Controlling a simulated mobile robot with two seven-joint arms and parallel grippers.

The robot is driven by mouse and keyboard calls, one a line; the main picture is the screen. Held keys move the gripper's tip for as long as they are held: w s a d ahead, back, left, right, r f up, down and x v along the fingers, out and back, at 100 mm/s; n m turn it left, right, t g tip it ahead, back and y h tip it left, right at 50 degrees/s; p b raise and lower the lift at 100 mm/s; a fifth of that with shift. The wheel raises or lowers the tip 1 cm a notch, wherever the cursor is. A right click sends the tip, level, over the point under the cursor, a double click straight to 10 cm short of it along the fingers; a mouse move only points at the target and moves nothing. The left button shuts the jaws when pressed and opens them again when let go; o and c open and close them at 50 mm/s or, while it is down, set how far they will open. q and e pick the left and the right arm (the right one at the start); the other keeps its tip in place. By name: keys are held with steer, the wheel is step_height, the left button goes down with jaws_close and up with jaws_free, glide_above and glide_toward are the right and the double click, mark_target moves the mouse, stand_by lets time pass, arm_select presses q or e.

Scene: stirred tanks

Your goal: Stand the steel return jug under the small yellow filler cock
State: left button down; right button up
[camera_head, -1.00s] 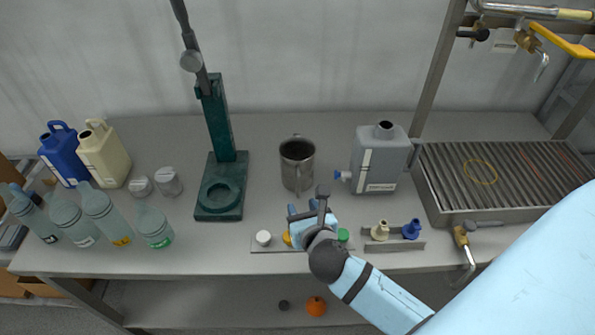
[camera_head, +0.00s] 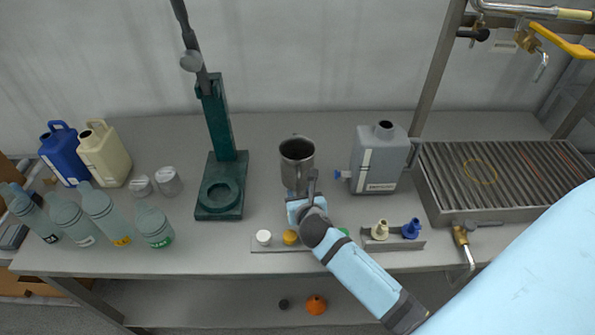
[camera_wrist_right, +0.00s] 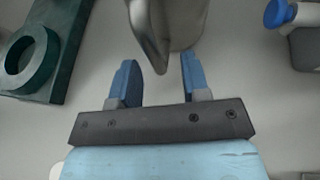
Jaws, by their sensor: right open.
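The steel jug (camera_head: 297,160) stands upright on the bench, middle of the head view. In the right wrist view the jug (camera_wrist_right: 178,22) is at the top, its handle (camera_wrist_right: 148,38) towards my gripper. My right gripper (camera_head: 301,192) is open on the near side of the jug. In the wrist view its blue fingers (camera_wrist_right: 159,80) stand apart, with the handle's lower end near the gap between them; I cannot tell whether they touch it. A brass cock with a yellow lever (camera_head: 562,40) is on the pipework at upper right, its spout (camera_head: 541,67) pointing down. My left gripper is not in view.
A grated tray (camera_head: 428,190) with a yellow ring (camera_head: 481,172) on it lies at right. A grey canister (camera_head: 380,160) stands between jug and tray. A green stand (camera_head: 219,200) is left of the jug. Coloured caps and a fittings holder (camera_head: 394,244) line the front edge.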

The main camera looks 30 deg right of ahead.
steer(key=shift+x, duration=0.95)
steer(key=shift+c, duration=0.4)
jaws_close()
steer(key=shift+r, duration=0.1)
